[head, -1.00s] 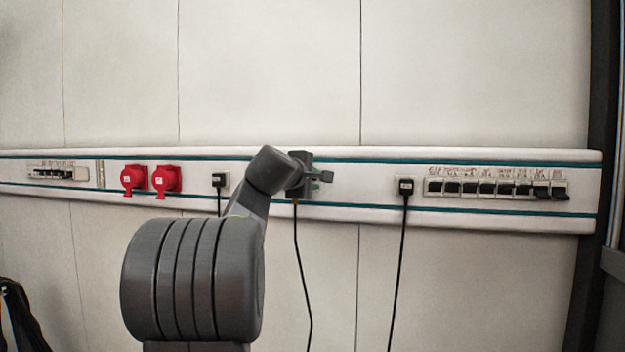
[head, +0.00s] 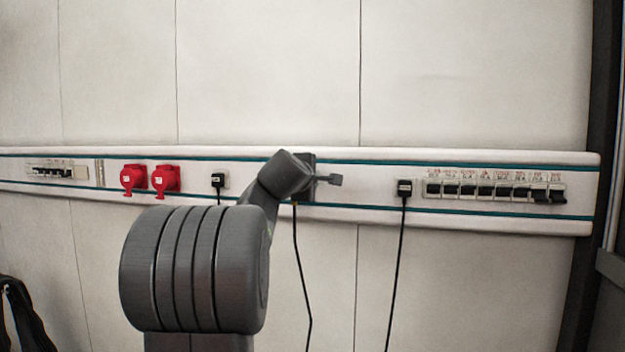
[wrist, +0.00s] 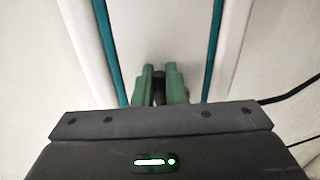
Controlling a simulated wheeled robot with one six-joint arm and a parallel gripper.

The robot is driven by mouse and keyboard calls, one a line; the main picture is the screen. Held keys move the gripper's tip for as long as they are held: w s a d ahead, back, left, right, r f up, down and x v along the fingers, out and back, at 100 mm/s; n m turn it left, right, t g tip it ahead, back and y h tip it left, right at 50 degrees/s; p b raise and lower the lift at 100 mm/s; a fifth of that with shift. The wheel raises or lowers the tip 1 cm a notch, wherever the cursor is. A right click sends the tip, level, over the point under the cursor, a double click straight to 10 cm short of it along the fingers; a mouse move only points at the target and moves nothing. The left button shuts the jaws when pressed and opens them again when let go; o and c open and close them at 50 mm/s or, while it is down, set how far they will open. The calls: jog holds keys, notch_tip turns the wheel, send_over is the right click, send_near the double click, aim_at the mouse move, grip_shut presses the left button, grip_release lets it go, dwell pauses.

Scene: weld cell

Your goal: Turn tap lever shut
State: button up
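The tap lever (head: 335,179) is a small dark grey piece on the wall rail, just right of my arm's end in the head view. My gripper is mostly hidden behind my own arm there. In the wrist view, the two green fingers of my gripper (wrist: 159,82) stand close together in front of the rail. A dark piece, apparently the lever (wrist: 158,76), fills the narrow gap between them. The fingers appear shut on it. The tap's body and exact contact are hidden.
The white rail (head: 375,196) with teal stripes crosses the wall. Red sockets (head: 165,178) and a black plug (head: 218,181) sit left. Another plug (head: 404,187) with a hanging cable and a row of breakers (head: 495,190) sit right. The wall above is clear.

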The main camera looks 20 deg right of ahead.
jog(key=o, duration=0.3)
jog(key=b+v, duration=0.3)
jog(key=v, duration=1)
jog(key=shift+s+a, duration=0.2)
jog(key=shift+s, duration=0.15)
jog(key=shift+r, duration=0.1)
jog(key=p+x, duration=0.3)
jog(key=x, duration=1.1)
jog(key=shift+a, duration=0.1)
jog(key=shift+s, duration=0.1)
